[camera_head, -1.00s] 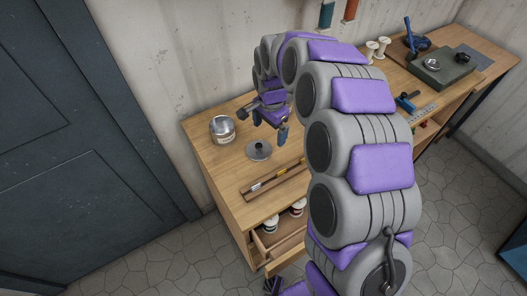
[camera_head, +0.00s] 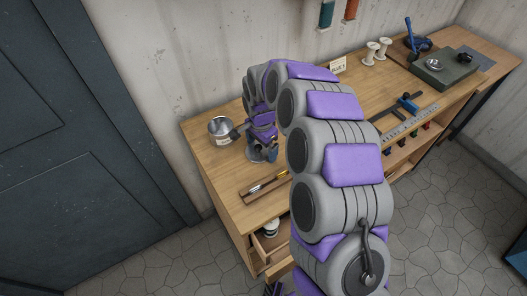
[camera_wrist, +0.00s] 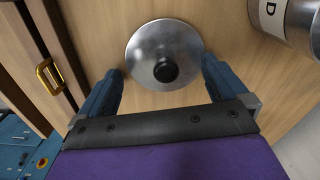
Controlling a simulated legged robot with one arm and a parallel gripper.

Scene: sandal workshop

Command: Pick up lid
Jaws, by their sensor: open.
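The lid is a round grey metal disc with a black knob, lying flat on the wooden workbench. In the wrist view the lid (camera_wrist: 145,45) is at the top centre. My gripper (camera_wrist: 162,67) is open, with one blue finger on each side of the lid's near part and the black knob between the fingertips. The fingers appear apart from the knob; their height above the lid is hard to judge. In the head view my gripper (camera_head: 264,148) is over the lid (camera_head: 254,154), hiding most of it.
An open metal pot (camera_head: 221,130) with a label stands left of the lid; it also shows in the wrist view (camera_wrist: 288,15). Spools, a ruler and a green block are farther right on the bench (camera_head: 350,95).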

